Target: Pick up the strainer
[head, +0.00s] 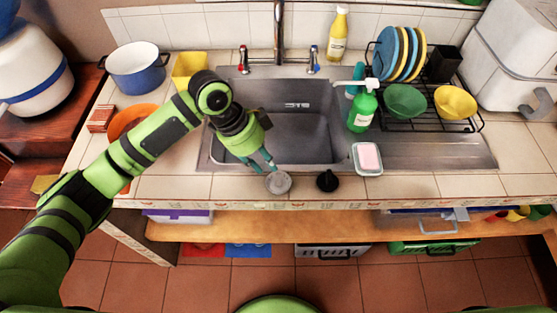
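The strainer is most likely the small grey round piece (278,183) on the tiled front edge of the counter, in front of the sink. A small black round piece with a knob (327,181) sits to its right. My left gripper (264,166) points down just behind and to the left of the grey piece. Its two teal fingers are apart with nothing seen between them. The fingertips are very near the grey piece; I cannot tell whether they touch it. My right gripper is not in view.
The sink basin (300,135) lies behind. A pink sponge in a dish (368,158) and a green soap bottle (362,110) stand to the right. A dish rack (430,125) holds bowls and plates. An orange bowl (122,122) is partly behind my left arm.

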